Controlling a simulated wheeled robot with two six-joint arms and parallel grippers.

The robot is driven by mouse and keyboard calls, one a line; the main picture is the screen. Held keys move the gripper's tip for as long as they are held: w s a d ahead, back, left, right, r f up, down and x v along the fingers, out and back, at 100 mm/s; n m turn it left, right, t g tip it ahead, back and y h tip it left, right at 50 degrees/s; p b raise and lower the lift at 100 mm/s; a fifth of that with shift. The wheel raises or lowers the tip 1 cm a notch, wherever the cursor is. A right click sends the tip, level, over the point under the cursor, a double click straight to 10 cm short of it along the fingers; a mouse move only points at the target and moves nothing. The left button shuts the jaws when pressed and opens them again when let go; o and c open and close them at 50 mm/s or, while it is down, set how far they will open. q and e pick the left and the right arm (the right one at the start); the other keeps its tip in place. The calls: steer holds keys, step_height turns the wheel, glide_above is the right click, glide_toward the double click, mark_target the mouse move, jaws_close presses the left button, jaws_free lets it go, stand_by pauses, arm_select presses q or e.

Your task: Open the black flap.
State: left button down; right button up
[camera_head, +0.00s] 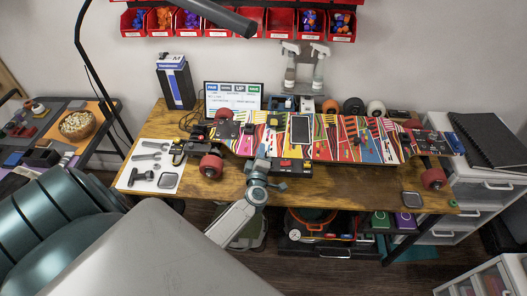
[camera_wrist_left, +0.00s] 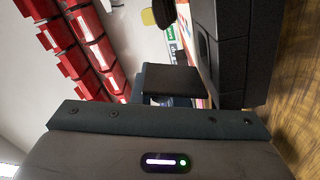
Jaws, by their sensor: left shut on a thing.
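The grip itself is partly hidden. A black body with ridged sides (camera_wrist_left: 236,60), likely the same box, stands very close on the right of that view. My right gripper is not in view.
A colourful skateboard deck (camera_head: 345,150) with red wheels lies across the wooden table (camera_head: 225,185), a phone-like device (camera_head: 300,129) on it. Tools lie on a white sheet (camera_head: 163,150) at left. Red bins (camera_head: 235,22) hang on the wall.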

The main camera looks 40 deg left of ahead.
arm_select(q)
steer(key=n, duration=0.2)
steer(key=a+n+b, duration=0.1)
steer(key=s+n, duration=0.1)
steer(key=n, duration=0.1)
steer(key=shift+a+f+n+b, duration=0.25)
steer(key=shift+f+n+b, duration=0.05)
steer(key=shift+f, duration=0.1)
stand_by(0.3)
steer(key=c, duration=1.7)
jaws_free()
